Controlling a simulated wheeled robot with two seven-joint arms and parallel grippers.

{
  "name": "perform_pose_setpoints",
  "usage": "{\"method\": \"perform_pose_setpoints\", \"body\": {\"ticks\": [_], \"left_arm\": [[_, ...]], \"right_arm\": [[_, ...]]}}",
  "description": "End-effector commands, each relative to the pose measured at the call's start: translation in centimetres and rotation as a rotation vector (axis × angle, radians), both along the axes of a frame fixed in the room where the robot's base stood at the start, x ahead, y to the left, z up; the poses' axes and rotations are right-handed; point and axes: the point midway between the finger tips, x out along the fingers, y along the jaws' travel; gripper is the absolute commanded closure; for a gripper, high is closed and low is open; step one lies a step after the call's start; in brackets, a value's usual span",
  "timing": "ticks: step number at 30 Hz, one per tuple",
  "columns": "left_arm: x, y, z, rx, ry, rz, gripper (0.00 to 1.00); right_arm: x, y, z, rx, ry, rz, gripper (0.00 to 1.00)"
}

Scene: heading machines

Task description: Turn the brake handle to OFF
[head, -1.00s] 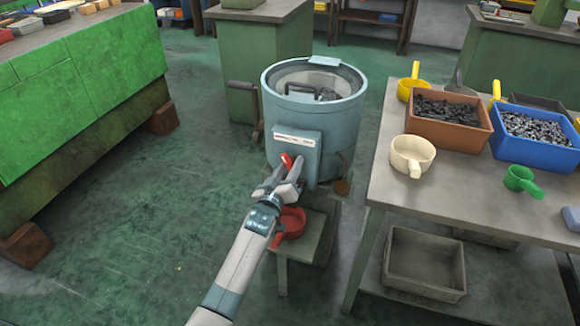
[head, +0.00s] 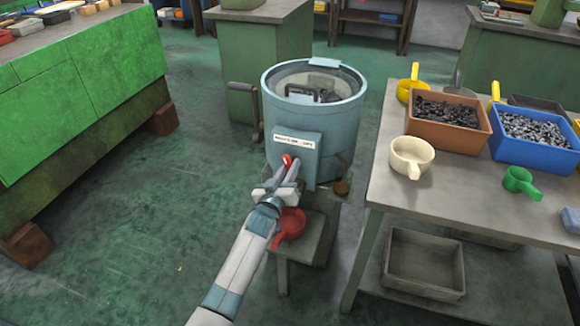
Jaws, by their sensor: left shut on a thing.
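The brake handle (head: 287,160) is a small red lever on the front plate (head: 306,148) of a round blue-grey machine (head: 312,105). My left gripper (head: 287,168) is shut on the red handle. Its fingers cover most of the handle, and only the red upper end shows. A white label strip with small dark lettering sits on the plate above the handle; I cannot read it surely. My right gripper is not in the head view.
A red scoop (head: 290,224) lies on a low stand (head: 313,235) below the machine. A crank (head: 244,90) sticks out at the machine's left. A grey table (head: 375,185) with bins and scoops stands close on the right. The floor at left is clear.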

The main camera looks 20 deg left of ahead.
Motion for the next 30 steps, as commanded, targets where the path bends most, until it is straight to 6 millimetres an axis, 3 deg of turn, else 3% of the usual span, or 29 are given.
{"method": "perform_pose_setpoints", "body": {"ticks": [15, 30], "left_arm": [[0.0, 0.1, 0.1, 0.453, -0.014, 0.000, 1.00], [0.0, 0.2, 0.1, 0.875, -0.030, -0.001, 1.00]], "right_arm": [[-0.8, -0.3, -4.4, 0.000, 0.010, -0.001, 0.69], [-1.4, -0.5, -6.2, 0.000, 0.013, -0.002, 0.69]]}}
